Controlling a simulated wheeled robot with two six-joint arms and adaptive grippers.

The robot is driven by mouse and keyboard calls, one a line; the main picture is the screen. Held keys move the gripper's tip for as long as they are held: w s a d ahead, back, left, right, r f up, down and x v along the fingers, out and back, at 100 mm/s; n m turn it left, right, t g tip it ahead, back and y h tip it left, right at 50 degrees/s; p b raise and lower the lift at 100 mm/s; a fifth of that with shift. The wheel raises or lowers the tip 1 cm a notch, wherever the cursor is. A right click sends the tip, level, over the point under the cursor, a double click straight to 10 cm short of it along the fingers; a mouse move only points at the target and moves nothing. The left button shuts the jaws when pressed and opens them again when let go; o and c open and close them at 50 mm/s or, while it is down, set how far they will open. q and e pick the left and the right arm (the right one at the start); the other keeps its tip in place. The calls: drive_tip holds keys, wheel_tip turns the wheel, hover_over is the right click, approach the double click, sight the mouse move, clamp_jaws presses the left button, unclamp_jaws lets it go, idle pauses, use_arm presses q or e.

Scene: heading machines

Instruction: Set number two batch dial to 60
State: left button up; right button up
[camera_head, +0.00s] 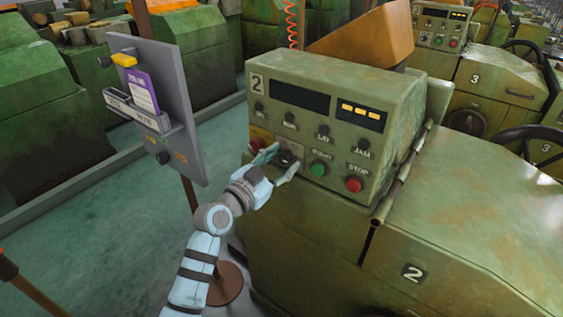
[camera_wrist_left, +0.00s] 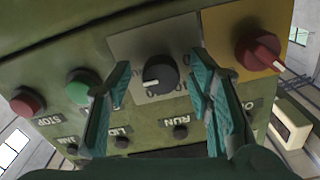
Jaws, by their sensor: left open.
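The number two console (camera_head: 330,125) is a worn green box with a "2" on its front. Its batch dial (camera_wrist_left: 161,73) is a black knob on a grey plate, with a white pointer mark toward the left of the upside-down left wrist view. The scale print around it is mostly hidden or unreadable. In the head view the dial (camera_head: 286,158) is partly covered by my left gripper (camera_head: 274,166). In the left wrist view my left gripper (camera_wrist_left: 160,70) is open, one finger on each side of the dial, with visible gaps. My right gripper is not in view.
A red knob (camera_wrist_left: 260,54) on a yellow plate sits close beside one finger. A green start button (camera_head: 319,169) and red stop button (camera_head: 355,184) are on the other side. A grey board (camera_head: 155,100) on a post stands left of my arm.

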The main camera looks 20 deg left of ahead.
use_arm(q)
drive_tip(key=shift+w, duration=0.1)
clamp_jaws()
drive_tip(key=shift+n, duration=0.3)
drive_tip(key=n+p, duration=0.1)
drive_tip(key=n, duration=0.4)
drive_tip(key=shift+p, duration=0.4)
drive_tip(key=n+p, duration=0.1)
drive_tip(key=n, duration=0.5)
drive_tip(key=shift+p, duration=0.4)
drive_tip(key=shift+f, duration=0.1)
unclamp_jaws()
